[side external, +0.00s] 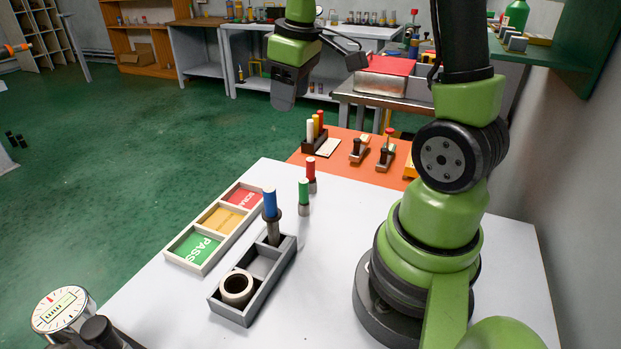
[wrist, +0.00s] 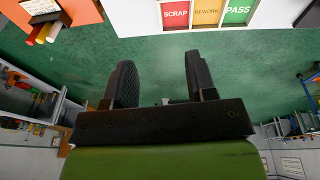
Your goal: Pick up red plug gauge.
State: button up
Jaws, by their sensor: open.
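The red plug gauge (side external: 311,172) stands upright on the white table, near its far edge, with its red handle up. A green plug gauge (side external: 304,195) stands just in front of it. A blue plug gauge (side external: 271,208) stands upright in the far end of a grey tray. My gripper (side external: 283,98) is raised well above the table, up and left of the red gauge in the side view, and touches nothing. The wrist view shows its two fingers (wrist: 159,62) apart with nothing between them. The red gauge does not show in the wrist view.
The grey tray (side external: 240,312) also holds a metal ring (side external: 236,288). A sorting tray (side external: 182,262) marked SCRAP, REWORK and PASS lies left of it. A dial gauge (side external: 62,309) stands front left.

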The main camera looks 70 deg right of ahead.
jog(key=n+g, duration=0.2)
send_over(310, 159)
notch_tip(310, 159, down, 8)
jog(key=shift+f, duration=0.2)
jog(key=f, duration=0.4)
jog(key=shift+s+d+f, duration=0.15)
jog(key=shift+d+f, duration=0.05)
jog(key=shift+f, duration=0.05)
jog(key=f, duration=0.6)
jog(key=shift+a, duration=0.25)
jog(key=shift+r, duration=0.1)
grip_shut()
